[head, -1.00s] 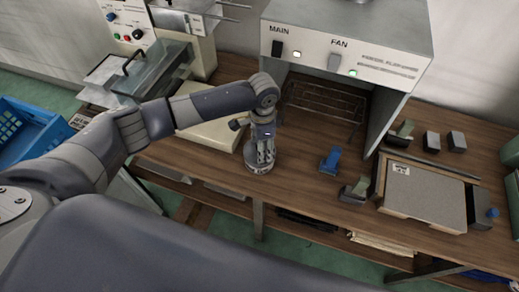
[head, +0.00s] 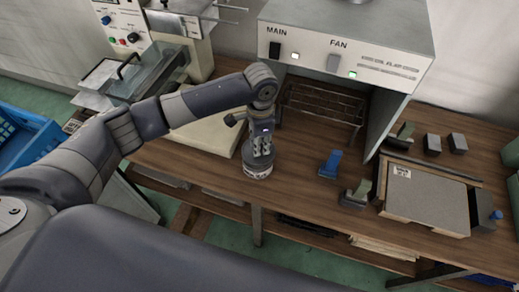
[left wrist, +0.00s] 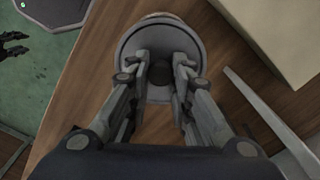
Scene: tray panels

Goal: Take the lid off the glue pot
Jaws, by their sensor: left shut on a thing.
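The glue pot (head: 257,173) is a small round pot with a pale label, standing on the wooden bench left of centre. Its round grey lid (left wrist: 160,36) fills the upper middle of the left wrist view, with a dark knob in its middle. My left gripper (head: 260,157) is directly above the pot, pointing down. In the left wrist view its fingers (left wrist: 162,70) are shut on the lid at the knob. Most of the lid is hidden by the gripper in the head view. A dark finger-like shape at the wrist view's left edge may be my right gripper (left wrist: 13,43).
A cream slab (head: 205,132) lies close left of the pot. A hood cabinet (head: 345,45) with a wire rack (head: 322,108) stands behind. A blue clamp (head: 330,163) and a grey panel in a frame (head: 428,200) are to the right. The bench's front edge is near the pot.

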